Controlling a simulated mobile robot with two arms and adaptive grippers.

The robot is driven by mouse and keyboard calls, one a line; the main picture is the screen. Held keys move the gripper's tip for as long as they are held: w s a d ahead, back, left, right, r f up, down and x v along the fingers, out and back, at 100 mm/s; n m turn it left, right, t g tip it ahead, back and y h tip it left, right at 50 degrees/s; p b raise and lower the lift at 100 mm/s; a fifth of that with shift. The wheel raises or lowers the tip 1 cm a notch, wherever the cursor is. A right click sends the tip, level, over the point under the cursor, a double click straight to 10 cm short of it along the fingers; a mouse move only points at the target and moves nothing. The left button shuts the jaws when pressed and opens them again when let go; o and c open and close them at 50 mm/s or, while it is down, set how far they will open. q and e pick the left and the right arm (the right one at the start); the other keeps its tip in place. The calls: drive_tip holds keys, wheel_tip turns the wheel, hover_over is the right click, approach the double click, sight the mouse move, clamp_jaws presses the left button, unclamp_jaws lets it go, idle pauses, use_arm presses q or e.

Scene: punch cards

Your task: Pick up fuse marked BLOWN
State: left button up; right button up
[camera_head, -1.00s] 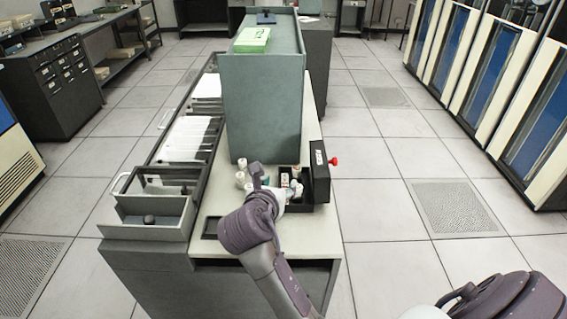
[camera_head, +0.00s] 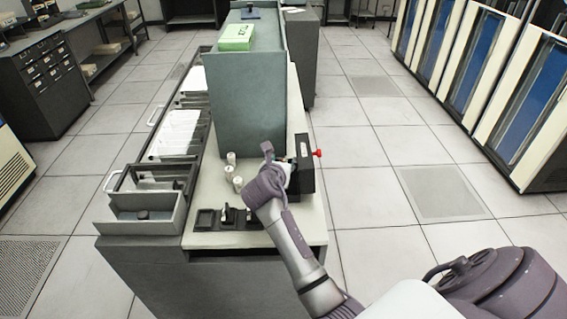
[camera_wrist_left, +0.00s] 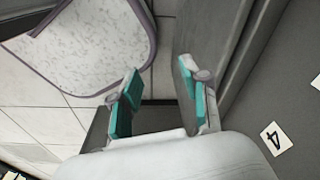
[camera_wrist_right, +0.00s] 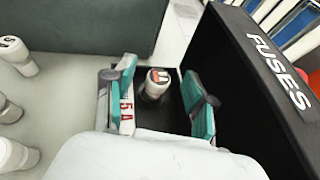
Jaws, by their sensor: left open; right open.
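In the right wrist view my right gripper (camera_wrist_right: 160,100) is open, its teal pads either side of a pale fuse (camera_wrist_right: 157,84) with a red-and-dark marked top. That fuse stands in a black bin beside a panel lettered FUSES (camera_wrist_right: 278,70). A red "5A" marking (camera_wrist_right: 127,108) shows by the left finger. Other pale fuses (camera_wrist_right: 18,56) stand to the left; they also show in the head view (camera_head: 229,171). I cannot read BLOWN on any fuse. In the head view my right wrist hides most of the bin. My left gripper (camera_wrist_left: 158,100) is open and empty in the left wrist view.
A grey-green upright panel (camera_head: 240,105) stands behind the fuses. A black holder (camera_head: 225,217) with slots lies at the counter's front. Drawers of white cards (camera_head: 178,133) line the left. A red knob (camera_head: 318,153) sticks out at the fuse box's right. Floor to the right is clear.

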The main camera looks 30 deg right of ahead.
drive_tip(key=shift+w, duration=0.1)
clamp_jaws()
use_arm(q)
drive_tip(key=shift+s+a, duration=0.2)
drive_tip(key=shift+s, duration=0.4)
